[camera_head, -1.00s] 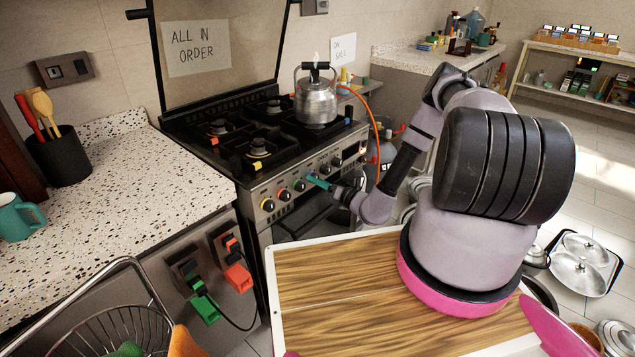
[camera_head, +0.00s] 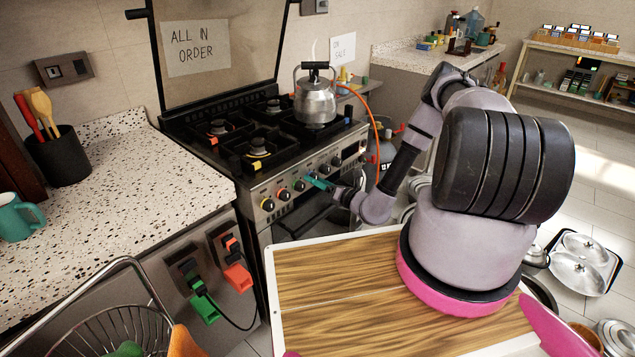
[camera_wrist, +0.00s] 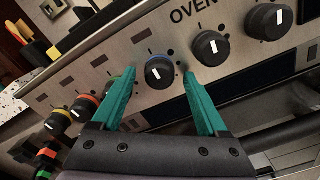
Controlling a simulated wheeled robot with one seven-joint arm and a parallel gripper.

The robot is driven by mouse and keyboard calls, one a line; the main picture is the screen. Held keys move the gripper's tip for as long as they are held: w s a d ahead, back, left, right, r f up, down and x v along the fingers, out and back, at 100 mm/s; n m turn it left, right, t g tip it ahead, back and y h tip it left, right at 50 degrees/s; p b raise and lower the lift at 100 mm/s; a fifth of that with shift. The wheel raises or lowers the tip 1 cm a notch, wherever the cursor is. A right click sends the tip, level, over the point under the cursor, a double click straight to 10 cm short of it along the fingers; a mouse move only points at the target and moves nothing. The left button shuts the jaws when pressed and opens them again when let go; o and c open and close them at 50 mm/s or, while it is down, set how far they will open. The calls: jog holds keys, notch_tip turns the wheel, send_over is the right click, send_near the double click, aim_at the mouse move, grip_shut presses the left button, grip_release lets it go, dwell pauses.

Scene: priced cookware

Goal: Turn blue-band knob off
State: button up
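The blue-band knob (camera_wrist: 160,72) is black with a white mark close to upright, leaning slightly. It sits on the steel oven front between my gripper's teal fingertips in the wrist view. My gripper (camera_wrist: 158,74) is open, with one finger on each side of the knob; I cannot tell whether either touches it. In the head view my gripper (camera_head: 318,183) is at the stove's front panel and hides the blue-band knob.
Left of the gripper are the yellow-band knob (camera_head: 268,204), orange-band knob (camera_head: 284,195) and green-band knob (camera_head: 300,186). To the right in the wrist view are two plain black knobs (camera_wrist: 211,48) by the OVEN label. A speckled counter (camera_head: 130,190) adjoins the stove.

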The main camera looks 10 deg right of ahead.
jog(key=v, duration=1)
jog(key=shift+s+d, duration=0.2)
jog(key=shift+s, duration=0.15)
jog(key=s+a+r+n+g+y, duration=0.25)
jog(key=r+n+g, duration=0.45)
jog(key=r+n, duration=0.5)
jog(key=s+a+r+n+g+y, duration=0.1)
jog(key=a+r+n+g, duration=0.2)
jog(key=r+n+g, duration=0.85)
jog(key=s+d+r+n+t+h, duration=0.1)
jog(key=s+r+n+t+h, duration=0.1)
jog(key=s+r, duration=0.4)
jog(key=s+d+r+n+t+h, duration=0.2)
jog(key=s+r+t+h, duration=0.3)
jog(key=r, duration=0.8)
jog(key=s+d+r+n+t+h, duration=0.2)
jog(key=s+r+n+t+h, duration=0.1)
jog(key=r, duration=0.7)
jog(key=s+t+h, duration=0.1)
jog(key=s+h, duration=0.1)
jog(key=s, duration=0.1)
jog(key=shift+s+r+n, duration=0.15)
jog(key=shift+s+n, duration=0.2)
jog(key=shift+d, duration=0.1)
